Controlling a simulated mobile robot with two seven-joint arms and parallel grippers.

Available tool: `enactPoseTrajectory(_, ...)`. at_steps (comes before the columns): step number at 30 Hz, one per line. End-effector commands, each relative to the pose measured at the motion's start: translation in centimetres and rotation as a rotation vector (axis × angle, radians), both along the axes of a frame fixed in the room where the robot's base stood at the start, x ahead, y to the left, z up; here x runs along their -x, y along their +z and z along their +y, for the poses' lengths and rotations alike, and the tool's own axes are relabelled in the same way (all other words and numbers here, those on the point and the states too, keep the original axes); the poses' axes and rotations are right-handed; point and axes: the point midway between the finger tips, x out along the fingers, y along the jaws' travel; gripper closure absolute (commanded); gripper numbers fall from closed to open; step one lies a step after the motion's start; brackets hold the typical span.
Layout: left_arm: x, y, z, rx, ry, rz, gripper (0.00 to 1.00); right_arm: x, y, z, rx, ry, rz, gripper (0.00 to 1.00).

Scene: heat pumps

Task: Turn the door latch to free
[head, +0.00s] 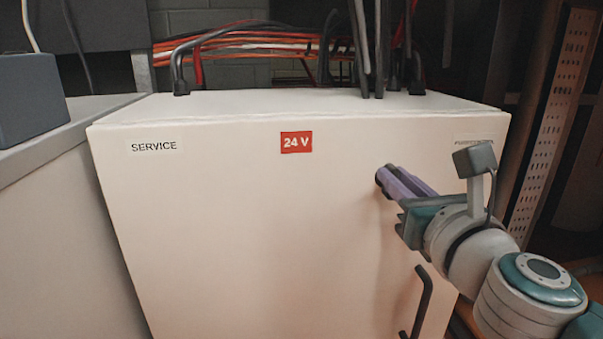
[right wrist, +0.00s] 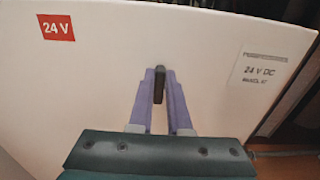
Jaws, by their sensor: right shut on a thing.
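The pale cabinet door (head: 230,220) fills the middle of the head view. A small dark latch (right wrist: 160,86) stands out from it, seen in the right wrist view between my fingertips. My right gripper (head: 384,178) reaches in from the right in the head view, its purple fingers at the upper right of the door. In the right wrist view my right gripper (right wrist: 160,82) is shut on the latch, which looks upright in that picture. In the head view the fingers mostly hide the latch. My left gripper is in neither view.
A black bar handle (head: 422,302) stands on the door below my right arm. Black cables (head: 180,70) enter the cabinet top. A red 24 V label (head: 296,142) is on the door. A perforated metal post (head: 553,125) stands at the right. A grey unit (head: 35,97) is at the left.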

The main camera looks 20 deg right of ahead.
Motion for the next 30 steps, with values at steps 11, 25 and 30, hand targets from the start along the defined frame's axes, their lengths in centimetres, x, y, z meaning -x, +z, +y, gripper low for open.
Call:
enactPoseTrajectory(11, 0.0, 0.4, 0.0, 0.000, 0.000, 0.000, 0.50, 0.0, 0.1, 0.1, 0.061, 0.000, 0.016, 1.00)
enactPoseTrajectory(25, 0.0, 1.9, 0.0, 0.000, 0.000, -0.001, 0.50, -0.1, 0.1, 0.5, 0.430, 0.000, 0.103, 1.00)
enactPoseTrajectory(30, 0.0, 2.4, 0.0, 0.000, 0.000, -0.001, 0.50, -0.2, 0.0, 0.7, 0.586, 0.000, 0.141, 1.00)
